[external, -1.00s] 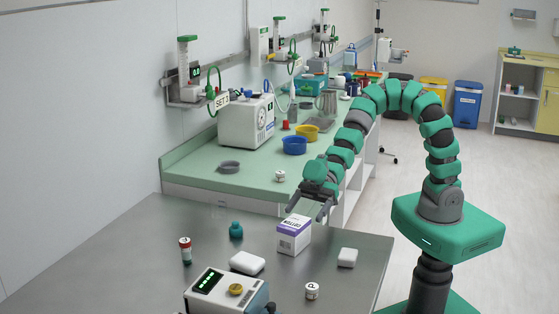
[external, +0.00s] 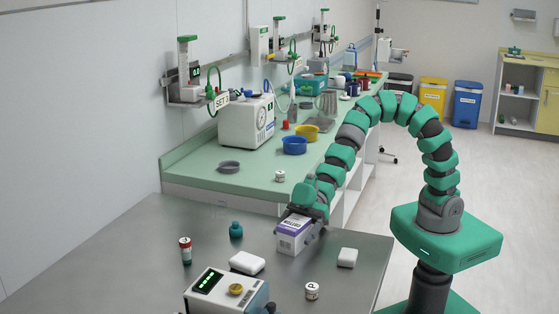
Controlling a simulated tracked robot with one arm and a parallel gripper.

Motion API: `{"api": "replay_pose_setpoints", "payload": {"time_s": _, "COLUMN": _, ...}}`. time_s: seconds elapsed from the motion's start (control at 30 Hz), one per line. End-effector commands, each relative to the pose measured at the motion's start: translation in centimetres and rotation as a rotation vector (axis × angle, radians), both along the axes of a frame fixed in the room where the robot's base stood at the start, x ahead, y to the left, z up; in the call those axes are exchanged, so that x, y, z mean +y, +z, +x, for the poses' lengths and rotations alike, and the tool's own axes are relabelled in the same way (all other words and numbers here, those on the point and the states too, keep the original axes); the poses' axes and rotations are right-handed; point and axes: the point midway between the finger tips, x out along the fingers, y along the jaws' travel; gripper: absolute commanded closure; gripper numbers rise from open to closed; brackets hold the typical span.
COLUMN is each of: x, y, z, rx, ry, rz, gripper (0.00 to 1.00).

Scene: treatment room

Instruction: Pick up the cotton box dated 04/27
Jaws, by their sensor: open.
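A white box with a purple top band (external: 291,239) stands on the grey metal table. Its printing is too small to read, so I cannot tell whether it is the cotton box dated 04/27. My gripper (external: 302,226) is down at the box from above and behind, with one finger visible along its right side. The jaws are open; the far finger is mostly hidden, and I cannot tell whether either touches the box. The box stands upright on the table.
The green counter (external: 210,180) lies behind. The table's left part is clear.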

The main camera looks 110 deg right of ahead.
Motion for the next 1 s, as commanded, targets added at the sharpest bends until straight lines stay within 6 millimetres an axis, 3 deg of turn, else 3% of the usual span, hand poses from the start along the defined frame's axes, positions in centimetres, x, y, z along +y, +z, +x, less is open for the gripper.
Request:
{"api": "replay_pose_setpoints", "payload": {"time_s": 0.23, "x": 0.0, "y": 0.0, "z": 0.1, "rx": 0.0, "ry": 0.0, "rz": 0.0, "gripper": 0.2}}
{"api": "replay_pose_setpoints", "payload": {"time_s": 0.27, "x": 0.1, "y": 0.0, "z": 0.1, "rx": -0.001, "ry": 0.0, "rz": 0.001, "gripper": 0.26}}
{"api": "replay_pose_setpoints", "payload": {"time_s": 0.4, "x": 0.1, "y": 0.0, "z": 0.1, "rx": -0.001, "ry": 0.0, "rz": 0.001, "gripper": 0.65}}
{"api": "replay_pose_setpoints", "payload": {"time_s": 0.43, "x": 0.0, "y": 0.0, "z": 0.1, "rx": -0.001, "ry": 0.0, "rz": 0.001, "gripper": 0.69}}
{"api": "replay_pose_setpoints", "payload": {"time_s": 0.77, "x": 0.1, "y": 0.1, "z": 0.0, "rx": -0.001, "ry": 0.0, "rz": 0.001, "gripper": 0.69}}
{"api": "replay_pose_setpoints", "payload": {"time_s": 1.0, "x": 0.1, "y": 1.6, "z": 0.1, "rx": -0.003, "ry": 0.0, "rz": 0.001, "gripper": 0.69}}
